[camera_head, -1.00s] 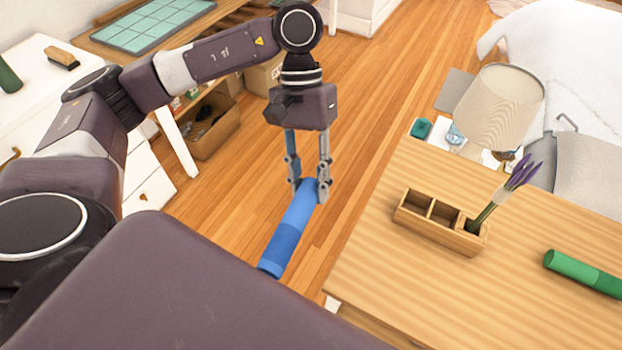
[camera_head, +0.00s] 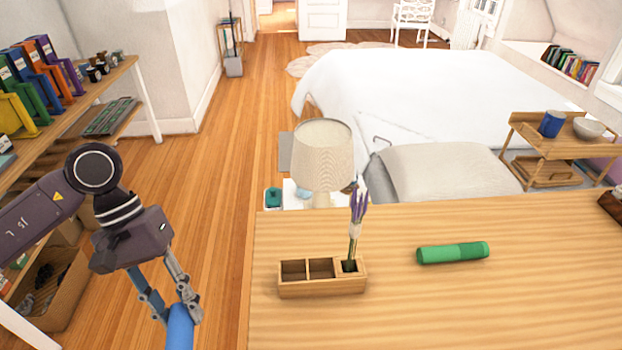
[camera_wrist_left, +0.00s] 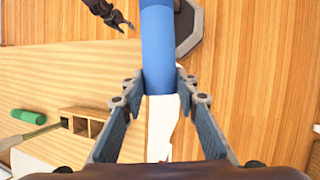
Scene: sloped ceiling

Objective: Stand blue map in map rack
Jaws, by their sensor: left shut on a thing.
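The blue map (camera_head: 180,328) is a blue roll held between the fingers of my left gripper (camera_head: 172,308), off the left side of the desk. Its lower part is cut off by the head view's bottom edge. In the left wrist view the fingers close on the blue map (camera_wrist_left: 156,50) near one end. The map rack (camera_head: 322,291) is a small wooden block with three square compartments on the desk. Its left and middle compartments are empty; purple flowers (camera_head: 356,212) stand in the right one. My right gripper (camera_wrist_left: 118,18) shows small at the top of the wrist view.
A green roll (camera_head: 452,253) lies on the desk (camera_head: 480,310), right of the rack. A lamp (camera_head: 323,155) stands behind the desk. The desk is clear around the rack and roll.

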